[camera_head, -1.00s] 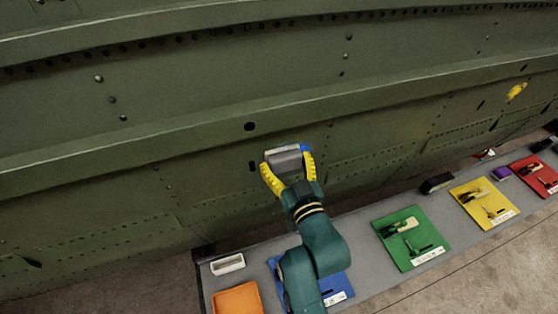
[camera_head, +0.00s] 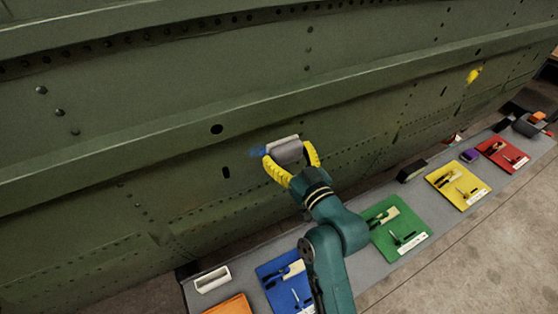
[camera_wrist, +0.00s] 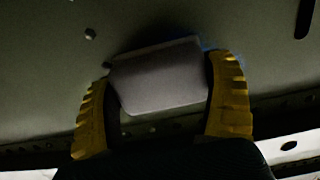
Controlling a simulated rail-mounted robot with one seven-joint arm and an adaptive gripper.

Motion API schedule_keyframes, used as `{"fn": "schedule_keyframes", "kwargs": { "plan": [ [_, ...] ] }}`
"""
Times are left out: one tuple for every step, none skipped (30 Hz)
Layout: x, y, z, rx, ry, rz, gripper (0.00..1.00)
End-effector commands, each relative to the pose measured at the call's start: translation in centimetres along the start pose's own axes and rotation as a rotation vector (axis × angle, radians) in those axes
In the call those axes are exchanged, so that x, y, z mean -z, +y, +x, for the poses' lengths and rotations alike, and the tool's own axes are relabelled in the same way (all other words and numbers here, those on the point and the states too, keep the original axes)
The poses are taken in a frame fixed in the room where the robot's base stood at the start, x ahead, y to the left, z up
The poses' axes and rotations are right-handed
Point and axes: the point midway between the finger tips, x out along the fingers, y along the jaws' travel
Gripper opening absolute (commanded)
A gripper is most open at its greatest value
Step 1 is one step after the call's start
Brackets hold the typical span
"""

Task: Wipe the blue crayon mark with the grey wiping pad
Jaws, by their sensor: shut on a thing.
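My gripper (camera_head: 291,164) has yellow fingers and is shut on the grey wiping pad (camera_head: 284,149), held at the green fuselage panel. The pad also fills the space between the fingers in the wrist view (camera_wrist: 160,78). A blue crayon mark (camera_head: 257,152) shows on the panel just left of the pad in the head view. In the wrist view a little blue (camera_wrist: 207,43) shows at the pad's upper right edge. The pad may hide part of the mark. Whether the pad touches the panel I cannot tell for sure.
A grey bench (camera_head: 345,232) runs below the fuselage (camera_head: 120,190). It carries blue (camera_head: 270,270), green (camera_head: 412,222), yellow (camera_head: 468,192) and red (camera_head: 510,160) tool mats, and a white tray (camera_head: 212,279). A yellow mark (camera_head: 474,75) is on the panel at far right.

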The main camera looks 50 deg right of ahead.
Motion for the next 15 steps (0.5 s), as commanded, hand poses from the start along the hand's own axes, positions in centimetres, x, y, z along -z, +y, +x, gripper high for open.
{"fn": "schedule_keyframes", "kwargs": {
  "plan": [
    [-0.3,0.6,0.0,-0.003,0.003,0.001,0.53],
    [-0.2,0.9,0.0,-0.003,0.003,0.001,0.53],
    [-0.2,1.2,-0.1,-0.002,0.003,0.001,0.53],
    [-0.2,1.4,-0.1,-0.002,0.002,0.001,0.53],
    [-0.2,1.6,-0.1,-0.002,0.002,0.0,0.53],
    [-0.1,1.8,-0.1,-0.001,0.002,0.0,0.53],
    [-0.1,1.8,-0.1,-0.001,0.001,0.0,0.53],
    [-0.1,1.8,-0.1,0.0,0.001,0.0,0.53],
    [-0.1,1.8,0.1,0.001,0.002,0.0,0.53],
    [-0.1,1.8,0.2,0.001,0.002,-0.001,0.53],
    [0.0,1.7,0.2,0.001,0.001,0.0,0.53],
    [0.1,1.6,0.2,0.001,0.0,0.0,0.53],
    [0.1,1.4,0.2,0.002,0.0,0.001,0.53],
    [0.1,1.1,0.2,0.003,-0.001,0.002,0.53],
    [0.1,0.7,0.2,0.004,-0.002,0.002,0.53]
  ]
}}
